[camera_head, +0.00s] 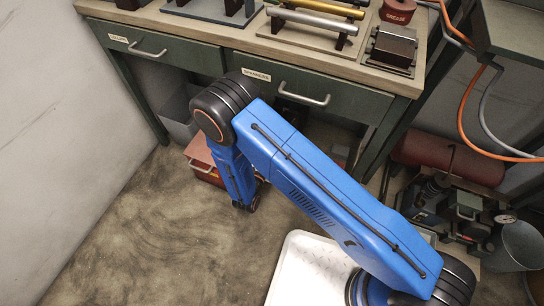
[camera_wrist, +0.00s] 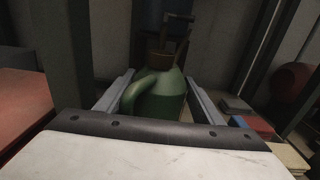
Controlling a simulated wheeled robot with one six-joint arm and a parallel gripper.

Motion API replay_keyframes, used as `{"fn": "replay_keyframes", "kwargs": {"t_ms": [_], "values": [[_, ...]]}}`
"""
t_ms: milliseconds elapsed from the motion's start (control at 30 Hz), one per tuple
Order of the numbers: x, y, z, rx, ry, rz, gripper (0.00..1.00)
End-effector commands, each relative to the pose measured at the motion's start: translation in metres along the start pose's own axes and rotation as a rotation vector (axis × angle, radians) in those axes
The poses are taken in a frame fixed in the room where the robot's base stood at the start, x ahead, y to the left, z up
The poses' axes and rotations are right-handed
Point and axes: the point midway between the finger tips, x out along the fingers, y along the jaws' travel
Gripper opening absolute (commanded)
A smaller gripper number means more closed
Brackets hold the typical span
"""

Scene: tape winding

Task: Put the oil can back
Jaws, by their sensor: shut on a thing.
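The green oil can (camera_wrist: 160,103) stands out in the middle of the wrist view, with its curved handle to the left and a brown top. My gripper (camera_wrist: 158,80) has one finger on each side of the can and is shut on it. The can looks roughly upright; its base is hidden behind the gripper's body. In the head view my blue arm reaches down in front of the workbench, and the can and fingertips are hidden there.
A green workbench (camera_head: 250,72) with two drawers stands over the low space. A red toolbox (camera_head: 203,164) is by the arm; a red surface (camera_wrist: 25,105) fills the wrist view's left. Small blue and red boxes (camera_wrist: 252,124) lie right. A compressor (camera_head: 450,185) stands at right.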

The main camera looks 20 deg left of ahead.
Motion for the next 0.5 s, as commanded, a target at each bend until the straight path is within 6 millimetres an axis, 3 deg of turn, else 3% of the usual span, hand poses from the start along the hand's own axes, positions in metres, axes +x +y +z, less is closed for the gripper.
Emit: {"fn": "replay_keyframes", "kwargs": {"t_ms": [100,500], "values": [[0.0,0.0,-0.017,-0.001,0.0,0.0,0.3],[0.0,0.0,-0.045,-0.001,0.0,0.0,0.3]]}}
